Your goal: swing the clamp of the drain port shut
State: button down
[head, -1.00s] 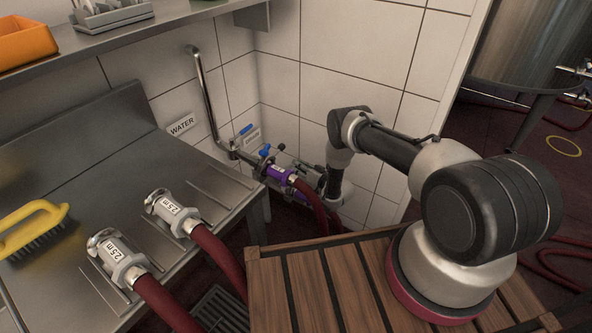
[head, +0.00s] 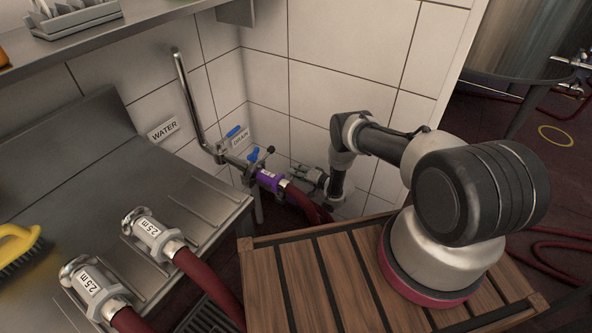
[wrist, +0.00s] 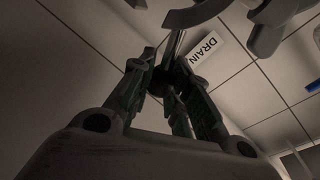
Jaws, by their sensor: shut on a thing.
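The DRAIN label (head: 239,138) is on the tiled wall in the corner; it also shows in the wrist view (wrist: 203,50). Below it, valves with blue handles (head: 253,154) sit by a purple hose coupling (head: 268,180) with a dark red hose (head: 299,200). My gripper (head: 312,181) is low beside the coupling, to its right, partly hidden by the hose and my arm. In the wrist view my gripper (wrist: 168,72) is shut on a dark part, likely the clamp, between its green-padded fingers. The clamp's swing position is too dark and hidden to tell.
A steel bench (head: 75,165) on the left holds two hose ends labelled 2.5 m (head: 152,232) and a yellow brush (head: 17,245). A slatted wooden top (head: 300,285) is under my arm. A bent pipe (head: 190,100) rises by the WATER label (head: 163,130).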

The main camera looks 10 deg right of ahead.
dwell(0.3)
jog(key=c, duration=1.3)
grip_release()
jog(key=v, duration=1.2)
jog(key=shift+f, duration=0.1)
jog(key=shift+d, duration=0.1)
